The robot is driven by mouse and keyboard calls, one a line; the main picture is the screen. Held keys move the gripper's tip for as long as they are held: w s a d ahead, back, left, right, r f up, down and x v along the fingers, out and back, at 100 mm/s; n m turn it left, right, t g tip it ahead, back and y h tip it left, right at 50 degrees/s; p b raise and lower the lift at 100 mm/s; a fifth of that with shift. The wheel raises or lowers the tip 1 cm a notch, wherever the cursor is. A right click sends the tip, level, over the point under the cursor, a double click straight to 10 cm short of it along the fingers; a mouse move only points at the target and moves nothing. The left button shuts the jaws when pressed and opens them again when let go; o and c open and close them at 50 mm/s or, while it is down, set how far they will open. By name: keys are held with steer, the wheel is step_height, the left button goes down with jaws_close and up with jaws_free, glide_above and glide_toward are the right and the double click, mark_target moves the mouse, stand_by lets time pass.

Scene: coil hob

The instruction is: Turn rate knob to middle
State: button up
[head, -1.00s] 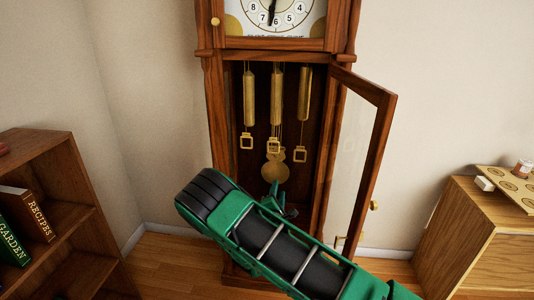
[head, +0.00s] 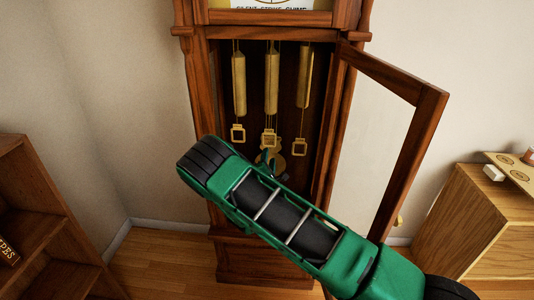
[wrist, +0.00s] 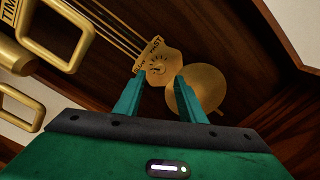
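In the wrist view, the rate knob (wrist: 157,68) is a small round brass piece on a brass plate with tick marks and lettering that seems to end in "ST". Its pointer setting is too small to read surely. The round brass pendulum bob (wrist: 207,84) is beside the plate. My gripper (wrist: 162,77) has two green fingers spread apart with nothing held between them. The fingertips appear in front of the plate's lower part, and I cannot tell whether they touch it. In the head view, my gripper (head: 272,163) reaches into the clock case and the knob cannot be made out.
Brass weights (head: 271,83) hang above my gripper, and weight hooks (wrist: 60,30) are close at left in the wrist view. The open glass door (head: 425,130) stands to the right of my arm. A bookshelf (head: 40,220) is at left, a wooden cabinet (head: 480,225) at right.

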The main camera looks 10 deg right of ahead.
steer(key=shift+x, duration=2.65)
jaws_close()
